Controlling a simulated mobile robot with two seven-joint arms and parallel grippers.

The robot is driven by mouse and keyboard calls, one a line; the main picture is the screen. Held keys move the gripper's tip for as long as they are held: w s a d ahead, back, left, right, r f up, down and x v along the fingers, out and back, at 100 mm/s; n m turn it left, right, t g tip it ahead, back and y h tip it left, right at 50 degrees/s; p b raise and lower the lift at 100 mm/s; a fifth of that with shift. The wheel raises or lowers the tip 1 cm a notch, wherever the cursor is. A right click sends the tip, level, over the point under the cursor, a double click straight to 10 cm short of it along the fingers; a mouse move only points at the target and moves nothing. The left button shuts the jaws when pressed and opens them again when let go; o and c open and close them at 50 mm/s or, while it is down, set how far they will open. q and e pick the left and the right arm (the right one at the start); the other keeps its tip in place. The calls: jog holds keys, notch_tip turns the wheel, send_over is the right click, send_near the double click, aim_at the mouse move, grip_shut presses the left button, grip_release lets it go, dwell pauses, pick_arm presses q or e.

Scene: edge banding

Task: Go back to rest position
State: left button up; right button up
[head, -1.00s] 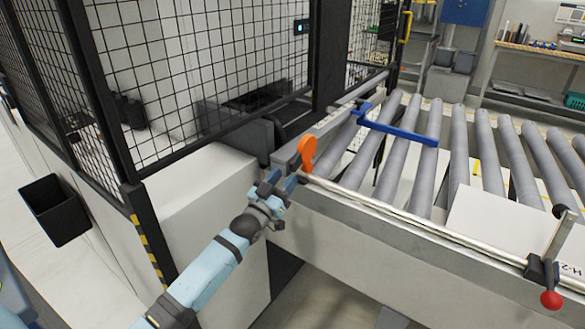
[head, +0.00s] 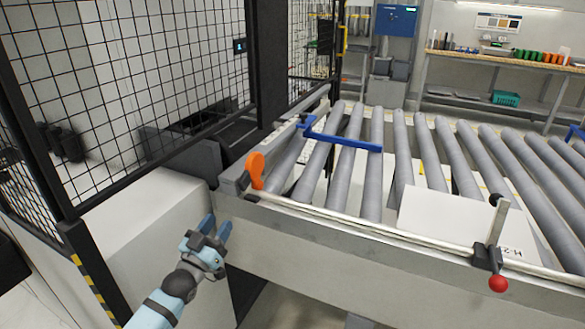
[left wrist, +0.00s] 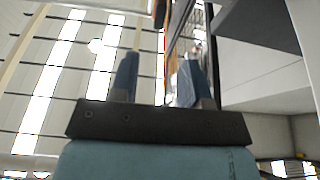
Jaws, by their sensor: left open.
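My left gripper (head: 217,229) is open and empty in the head view. It points up beside the front left corner of the roller conveyor (head: 330,225), below an orange paddle-shaped handle (head: 255,168), and stands apart from that handle. In the left wrist view its two blue fingers (left wrist: 157,80) are spread with nothing between them. My right gripper is not in view.
The conveyor carries a blue bar (head: 345,140), a white panel (head: 465,225) and a red-knobbed stop (head: 498,283). A black mesh fence (head: 130,80) and a white machine housing (head: 150,215) stand at left. A workbench (head: 500,58) is at the back.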

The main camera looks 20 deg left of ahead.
pick_arm(q)
jog(key=shift+d, duration=0.1)
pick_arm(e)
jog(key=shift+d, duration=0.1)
pick_arm(q)
jog(key=s+d+f+m+g+h, duration=0.1)
jog(key=s+d+f+g, duration=1)
jog(key=s+d+f, duration=0.95)
jog(key=s+a+r+m+p, duration=0.1)
jog(key=s+r+p, duration=0.3)
jog(key=r+p, duration=0.8)
jog(key=a+p, duration=0.1)
jog(key=p, duration=0.3)
jog(key=shift+r, duration=0.3)
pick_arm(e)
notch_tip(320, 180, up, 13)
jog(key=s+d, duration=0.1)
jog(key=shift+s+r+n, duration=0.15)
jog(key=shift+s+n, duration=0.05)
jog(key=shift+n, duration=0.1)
pick_arm(q)
jog(key=shift+s+f, duration=0.1)
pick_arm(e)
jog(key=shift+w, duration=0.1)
